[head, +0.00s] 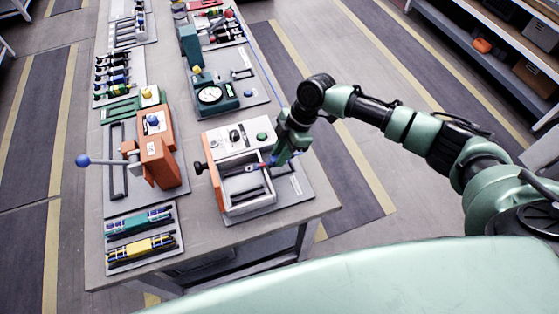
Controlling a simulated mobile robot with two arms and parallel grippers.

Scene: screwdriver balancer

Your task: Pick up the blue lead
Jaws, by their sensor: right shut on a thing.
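My right gripper (277,158) reaches in from the right over the white open box (240,205) near the table's front right. It is shut on a small blue piece, the blue lead (271,160), at the box's right side. A small red part (262,165) shows just left of it. The fingers hide most of the held part, and I cannot tell whether it touches the box. My left gripper is not in view.
An orange lever press (157,160) with a blue-knobbed handle (83,160) stands left of the box. A dial gauge (210,95) sits behind it. Trays with a teal level (138,222) and a yellow level (140,248) lie at front left. The floor right of the table is clear.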

